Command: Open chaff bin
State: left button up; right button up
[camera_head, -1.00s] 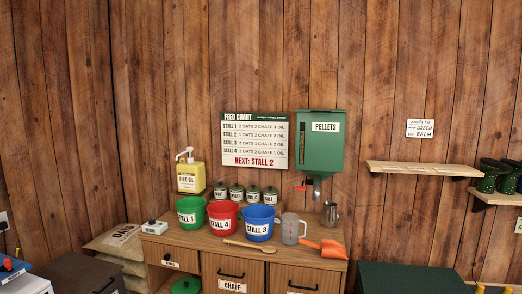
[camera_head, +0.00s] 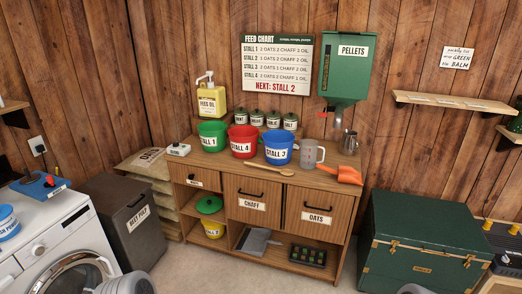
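The chaff bin (camera_head: 235,212) is a wooden front in the middle of the cabinet, with a dark bar handle (camera_head: 250,194) and a white CHAFF label. Its front looks shut, flush with the oats bin (camera_head: 318,224) on its right. Neither of my grippers shows in the head view. Only grey rounded parts, probably of my arms, show at the bottom edge, well short of the cabinet.
Green, red and blue buckets (camera_head: 279,153), a wooden spoon (camera_head: 270,171), a jug (camera_head: 308,155) and an orange scoop (camera_head: 340,173) stand or lie on the cabinet top. A washing machine (camera_head: 55,240) is left, a green trunk (camera_head: 425,235) right. The floor before the cabinet looks clear.

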aim_at(253, 201)
jog(key=u, duration=0.6)
jog(key=i, duration=0.8)
jog(key=u, duration=0.55)
jog(key=i, duration=1.15)
jog(key=z, duration=0.8)
jog(key=i, duration=0.45)
jog(key=z, duration=0.3)
